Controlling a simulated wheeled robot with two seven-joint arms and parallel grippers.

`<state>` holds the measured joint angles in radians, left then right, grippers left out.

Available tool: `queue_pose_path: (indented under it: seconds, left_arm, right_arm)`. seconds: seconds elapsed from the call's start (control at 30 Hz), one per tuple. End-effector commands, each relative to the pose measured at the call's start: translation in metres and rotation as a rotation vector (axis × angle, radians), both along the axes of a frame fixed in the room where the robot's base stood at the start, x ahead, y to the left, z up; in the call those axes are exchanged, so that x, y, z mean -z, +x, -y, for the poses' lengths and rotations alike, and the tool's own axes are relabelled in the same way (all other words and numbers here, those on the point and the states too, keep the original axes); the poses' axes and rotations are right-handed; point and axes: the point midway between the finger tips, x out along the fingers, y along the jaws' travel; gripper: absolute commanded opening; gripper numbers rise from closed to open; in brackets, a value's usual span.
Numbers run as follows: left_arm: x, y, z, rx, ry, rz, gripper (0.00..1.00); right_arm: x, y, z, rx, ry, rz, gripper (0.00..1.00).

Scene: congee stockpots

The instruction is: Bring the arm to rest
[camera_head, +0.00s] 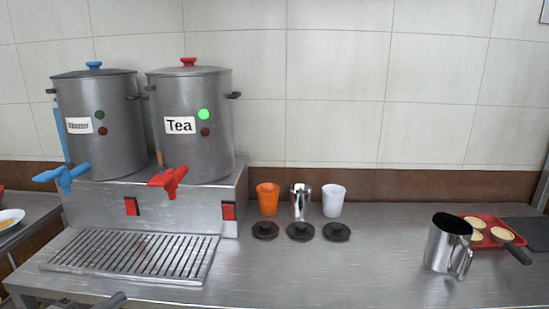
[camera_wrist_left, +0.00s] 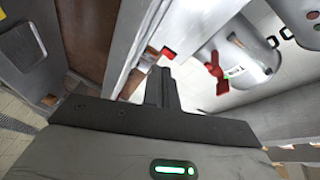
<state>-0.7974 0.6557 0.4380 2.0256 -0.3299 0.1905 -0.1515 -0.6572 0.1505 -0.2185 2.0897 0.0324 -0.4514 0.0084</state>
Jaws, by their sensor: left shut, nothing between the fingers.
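My left gripper (camera_head: 112,300) just shows at the bottom edge of the head view, in front of the drip grate. In the left wrist view its fingers (camera_wrist_left: 161,88) are together with nothing between them. Most of the left arm is out of the head view. My right gripper is in neither view.
Two steel stockpots, one labelled Tea (camera_head: 190,125) and one Warmer (camera_head: 98,125), stand on a steel stand behind the drip grate (camera_head: 135,257). Cups, black lids, a steel pitcher (camera_head: 440,247) and a red tray (camera_head: 485,225) are further right. The front middle counter is clear.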

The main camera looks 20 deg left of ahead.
Motion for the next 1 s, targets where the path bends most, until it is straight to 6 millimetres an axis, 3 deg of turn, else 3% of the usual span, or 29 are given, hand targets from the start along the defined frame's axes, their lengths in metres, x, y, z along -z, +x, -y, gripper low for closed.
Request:
queue_pose_path:
  seconds: [0.23,0.4,0.5,0.73,1.0]
  left_arm:
    - [0.051,-0.01,0.02,-0.357,-0.299,-0.215,0.0]
    - [0.094,-0.039,0.068,-0.598,-0.547,-0.491,0.0]
    - [0.107,-0.056,0.096,-0.671,-0.636,-0.624,0.0]
    - [0.117,-0.088,0.149,-0.757,-0.752,-0.864,0.0]
    - [0.113,-0.119,0.197,-0.793,-0.82,-1.082,0.0]
  right_arm:
    - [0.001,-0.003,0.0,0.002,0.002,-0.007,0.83]
    - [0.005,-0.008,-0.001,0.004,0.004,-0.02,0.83]
    - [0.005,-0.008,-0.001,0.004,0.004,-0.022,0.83]
    - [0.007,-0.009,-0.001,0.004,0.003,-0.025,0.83]
    - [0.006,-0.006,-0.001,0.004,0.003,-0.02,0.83]
